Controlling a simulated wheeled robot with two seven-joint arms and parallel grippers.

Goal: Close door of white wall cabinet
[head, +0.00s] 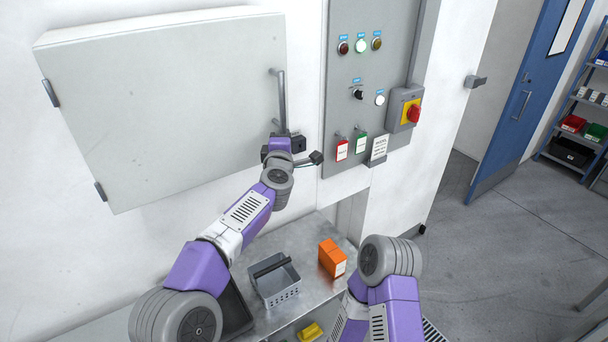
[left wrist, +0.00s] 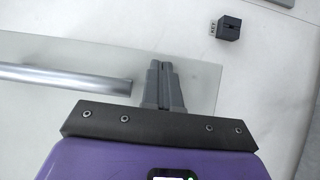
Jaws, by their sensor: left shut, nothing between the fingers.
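The white wall cabinet's door (head: 165,100) fills the upper left of the head view, with hinges on its left edge and a grey bar handle (head: 281,98) near its right edge. I cannot tell whether the door is fully flush. My left gripper (head: 279,135) is at the handle's lower end, fingers together and empty. In the left wrist view, the shut fingers (left wrist: 163,66) lie over the door panel (left wrist: 60,52), beside the end of the handle (left wrist: 65,80) and not around it. Contact with the door is unclear. My right gripper is out of view.
A small black key block (left wrist: 229,27) is on the wall near the fingers. A grey control panel (head: 345,100) with a red switch (head: 413,114) stands right of the cabinet. Below, a metal table (head: 310,235) bears a grey basket (head: 277,287) and an orange box (head: 331,258).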

